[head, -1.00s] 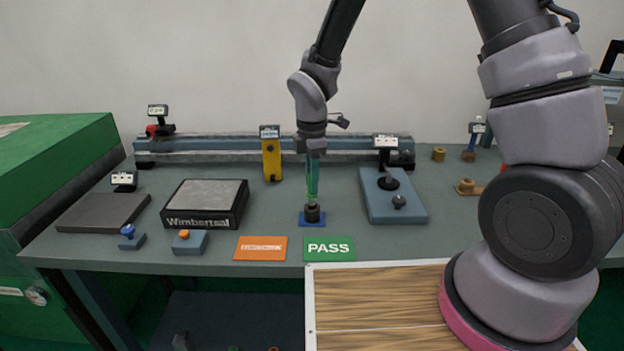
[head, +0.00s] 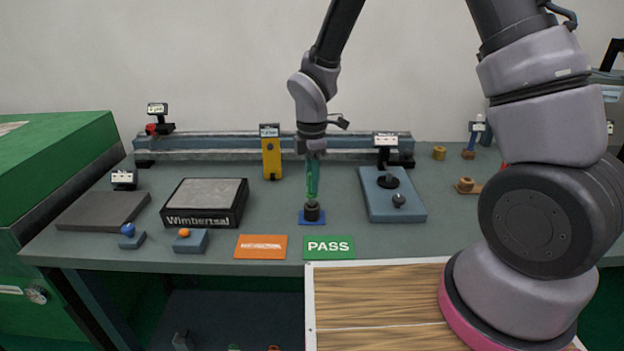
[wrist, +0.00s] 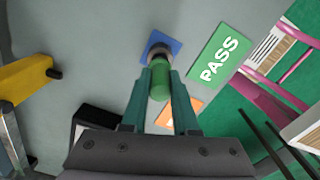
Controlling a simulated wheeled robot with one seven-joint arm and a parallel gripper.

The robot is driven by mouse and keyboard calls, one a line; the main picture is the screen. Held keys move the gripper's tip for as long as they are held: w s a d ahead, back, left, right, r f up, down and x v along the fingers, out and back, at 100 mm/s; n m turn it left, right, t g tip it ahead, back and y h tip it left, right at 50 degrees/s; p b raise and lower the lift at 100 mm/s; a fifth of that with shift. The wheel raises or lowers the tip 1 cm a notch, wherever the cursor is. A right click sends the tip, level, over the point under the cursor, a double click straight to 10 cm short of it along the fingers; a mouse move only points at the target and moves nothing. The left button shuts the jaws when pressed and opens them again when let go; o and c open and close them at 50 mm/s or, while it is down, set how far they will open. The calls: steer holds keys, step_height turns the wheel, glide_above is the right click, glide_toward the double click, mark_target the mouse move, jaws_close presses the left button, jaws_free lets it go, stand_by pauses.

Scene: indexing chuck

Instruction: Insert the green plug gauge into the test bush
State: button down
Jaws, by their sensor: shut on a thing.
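My gripper (head: 313,194) is shut on the green plug gauge (wrist: 159,84), between its two teal fingers. The gauge is roughly upright and points down at the test bush (head: 312,212), a short dark cylinder on a blue square base (head: 304,222). In the head view the gauge's lower end meets the top of the bush. In the wrist view the gauge overlaps the bush (wrist: 158,50) and hides part of it. I cannot tell how far, if at all, the gauge is inside the bore.
A green PASS card (head: 330,247) and an orange card (head: 261,247) lie in front of the bush. A yellow block (head: 271,158) stands behind to the left, and a blue-grey fixture plate (head: 408,208) lies to the right. A dark-sided block (head: 205,205) is at left.

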steer(key=shift+f, duration=1.6)
stand_by(1.0)
steer(key=shift+r, duration=0.1)
stand_by(1.0)
steer(key=shift+r, duration=3.95)
steer(key=shift+d, duration=0.1)
